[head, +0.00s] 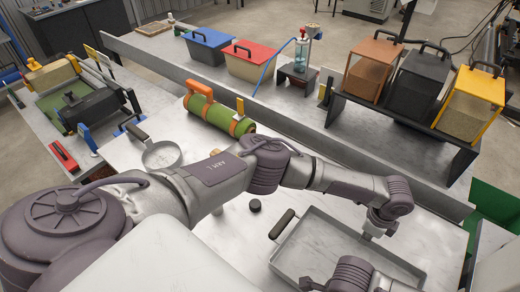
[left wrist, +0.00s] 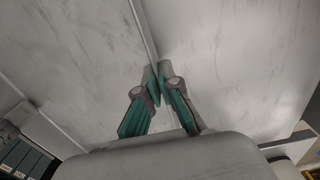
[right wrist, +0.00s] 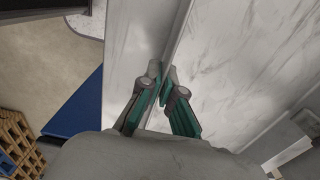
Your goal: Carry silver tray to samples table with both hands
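The silver tray (head: 322,248) is a shallow, wide tray with a dark handle on its left side, at the lower right of the head view. My left arm reaches across to its far rim. My left gripper (head: 373,232) is closed on that rim; in the left wrist view its teal-padded fingertips (left wrist: 157,72) pinch the thin wall. My right gripper's fingertips (right wrist: 163,76) pinch another stretch of the tray wall in the right wrist view. In the head view my right wrist covers the near part of the tray. I cannot tell whether the tray is raised. I cannot identify the samples table.
Behind a low partition stand a blue-lidded bin (head: 208,46), a red-lidded bin (head: 250,62) and several boxes on a dark rack (head: 455,150).

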